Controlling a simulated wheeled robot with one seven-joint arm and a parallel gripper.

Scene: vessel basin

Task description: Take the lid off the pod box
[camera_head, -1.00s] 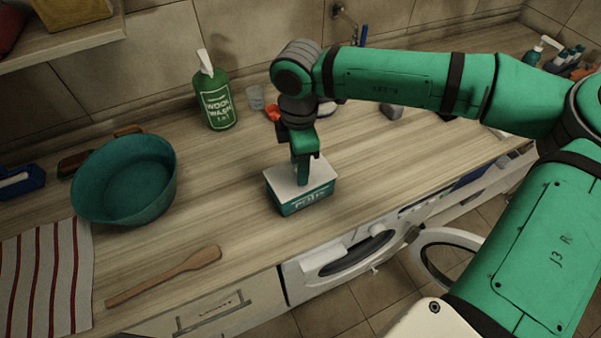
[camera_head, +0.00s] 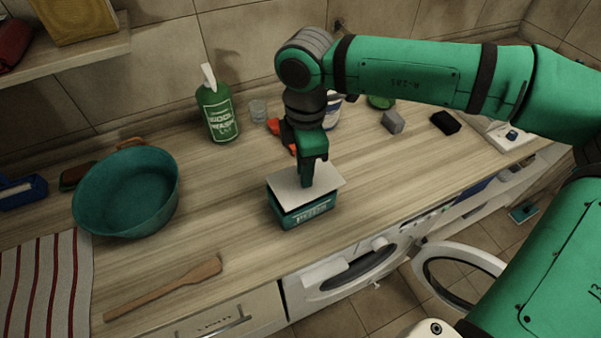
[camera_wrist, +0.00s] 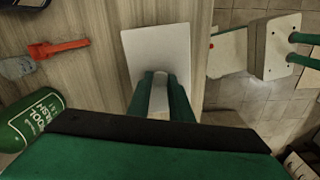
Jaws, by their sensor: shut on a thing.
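The pod box (camera_head: 303,211) is a teal box with white lettering on the counter near its front edge. Its pale flat lid (camera_head: 328,177) sits slightly raised and askew over the box, overhanging at the right. My gripper (camera_head: 307,182) points down from above and is shut on the lid. In the wrist view the lid (camera_wrist: 158,50) is a pale panel ahead of my green fingers (camera_wrist: 160,92), which close on a light handle part. The box itself is hidden beneath the lid in the wrist view.
A teal basin (camera_head: 104,220), a wooden spatula (camera_head: 165,290) and a striped cloth (camera_head: 45,285) lie left. Counter left of the box is clear. An open washer door (camera_head: 455,280) is below, at right.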

